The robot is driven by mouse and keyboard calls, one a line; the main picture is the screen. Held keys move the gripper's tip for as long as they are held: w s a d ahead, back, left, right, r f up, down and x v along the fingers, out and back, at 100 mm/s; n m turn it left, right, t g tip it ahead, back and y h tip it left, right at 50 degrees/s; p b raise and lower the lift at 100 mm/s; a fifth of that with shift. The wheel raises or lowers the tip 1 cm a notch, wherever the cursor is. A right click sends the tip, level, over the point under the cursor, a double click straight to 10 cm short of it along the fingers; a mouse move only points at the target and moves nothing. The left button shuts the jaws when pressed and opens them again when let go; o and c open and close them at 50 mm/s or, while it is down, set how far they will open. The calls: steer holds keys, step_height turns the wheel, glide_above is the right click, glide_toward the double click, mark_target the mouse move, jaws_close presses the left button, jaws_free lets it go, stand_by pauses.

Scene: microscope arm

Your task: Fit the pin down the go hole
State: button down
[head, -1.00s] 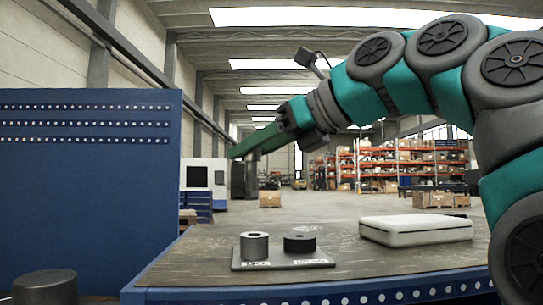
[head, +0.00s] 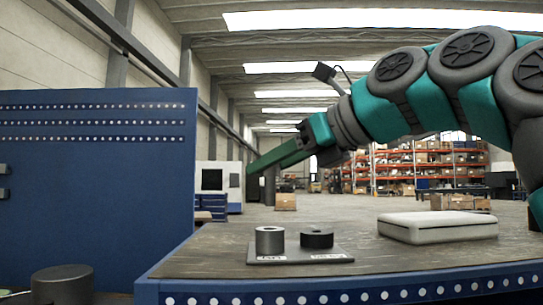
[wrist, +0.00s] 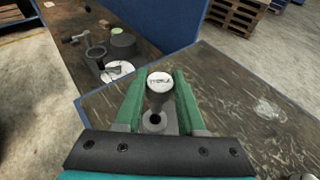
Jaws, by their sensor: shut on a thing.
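My gripper (wrist: 157,95) has its green fingers shut on the pin (wrist: 159,84), whose pale round lettered top and dark body show in the wrist view. In the head view my gripper (head: 280,156) hangs tilted in the air, above and left of the gauge plate (head: 300,255). On the plate stand a grey cylinder with a hole (head: 270,240) at left and a lower black one (head: 317,237) at right. Their labels are too small to read surely. In the wrist view a grey round part with a dark hole (wrist: 154,121) shows between the fingers; which cylinder it is I cannot tell.
A white closed case (head: 437,227) lies right of the plate on the worn bench (head: 205,258). A tall blue panel (head: 90,190) stands at left, with a dark round stool-like shape (head: 62,285) before it. The air above the plate is clear.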

steer(key=shift+f, duration=1.15)
steer(key=shift+r+p, duration=0.1)
steer(key=shift+p, duration=0.3)
steer(key=shift+p, duration=0.6)
stand_by(0.5)
steer(key=shift+f, duration=2.15)
stand_by(0.5)
steer(key=shift+c, duration=2.1)
jaws_free()
steer(key=shift+d, duration=0.1)
steer(key=v, duration=0.6)
steer(key=shift+s+d+r, duration=0.35)
steer(key=shift+s+d, duration=0.2)
steer(key=shift+s, duration=0.05)
